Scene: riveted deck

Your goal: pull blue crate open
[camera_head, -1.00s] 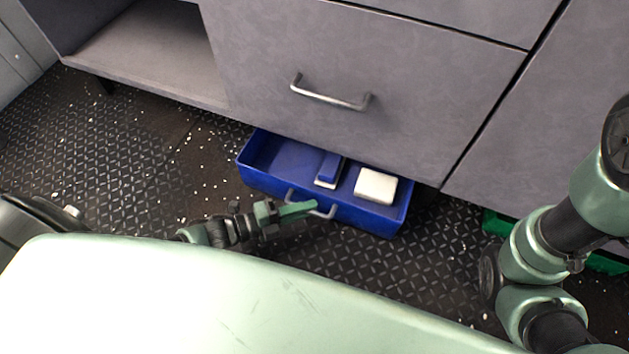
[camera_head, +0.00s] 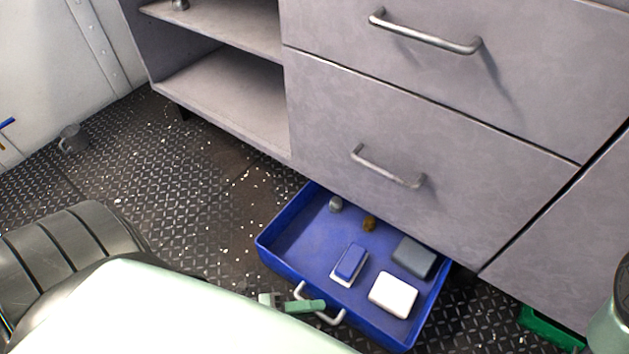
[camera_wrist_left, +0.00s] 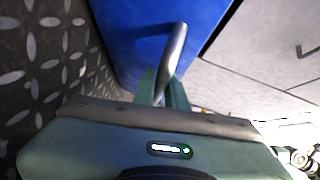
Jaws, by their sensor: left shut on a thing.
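The blue crate (camera_head: 300,240) sits low on the deck, partly out from under the cabinet's lower drawer. Its pale handle (camera_head: 336,318) is on the front wall. My left gripper (camera_head: 300,306) is at this handle. In the left wrist view, my left gripper (camera_wrist_left: 163,92) is shut on the metal handle (camera_wrist_left: 175,55), with the crate's blue front (camera_wrist_left: 140,35) just beyond. The crate holds a white block (camera_head: 393,294), a blue-and-white block (camera_head: 349,263), a grey block (camera_head: 414,257) and two small round things. My right gripper is not in view.
The grey cabinet (camera_head: 400,120) with drawers stands above and behind the crate. Open shelves (camera_head: 220,95) are at its left. A green crate (camera_head: 550,328) shows at the lower right. The patterned deck (camera_head: 190,210) left of the crate is clear. A grey mug (camera_head: 73,139) lies farther left.

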